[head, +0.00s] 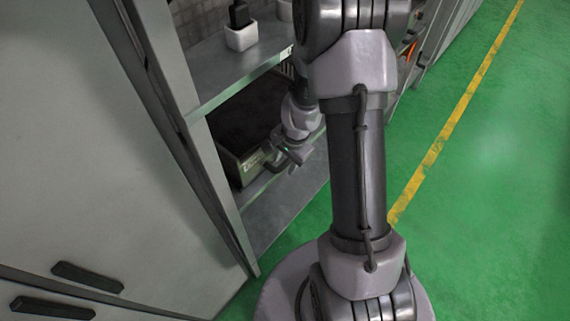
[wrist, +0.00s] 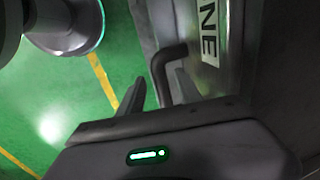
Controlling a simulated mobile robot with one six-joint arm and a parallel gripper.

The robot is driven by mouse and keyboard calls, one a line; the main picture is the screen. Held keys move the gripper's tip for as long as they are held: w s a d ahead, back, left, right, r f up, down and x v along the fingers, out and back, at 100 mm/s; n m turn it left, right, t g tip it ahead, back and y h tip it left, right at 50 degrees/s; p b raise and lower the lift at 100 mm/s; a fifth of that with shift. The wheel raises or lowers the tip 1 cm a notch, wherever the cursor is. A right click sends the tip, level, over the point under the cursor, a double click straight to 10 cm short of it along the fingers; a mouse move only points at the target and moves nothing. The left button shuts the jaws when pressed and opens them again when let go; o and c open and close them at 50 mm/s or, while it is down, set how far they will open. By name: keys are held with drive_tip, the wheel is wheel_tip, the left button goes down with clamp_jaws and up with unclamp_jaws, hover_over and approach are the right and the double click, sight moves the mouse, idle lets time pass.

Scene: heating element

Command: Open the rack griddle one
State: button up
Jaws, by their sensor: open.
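The rack griddle one (head: 229,165) is a dark, box-like rack in the shelf bay, its front facing right. In the wrist view its front plate (wrist: 229,75) carries a white label ending in "NE". Its dark bent handle (wrist: 160,66) sticks out from that plate; the handle also shows in the head view (head: 270,166). My gripper (head: 284,163) is at this handle. In the wrist view my gripper (wrist: 158,92) is open, with the handle bar between its two fingers. I cannot tell whether either finger touches the bar.
A metal shelf (head: 222,72) with a white container (head: 241,37) is above the rack. A lower ledge (head: 285,205) runs below it. A large grey cabinet panel (head: 90,140) is on the left. Green floor (head: 480,200) with a yellow line is open on the right.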

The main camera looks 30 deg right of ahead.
clamp_jaws()
idle(1.4)
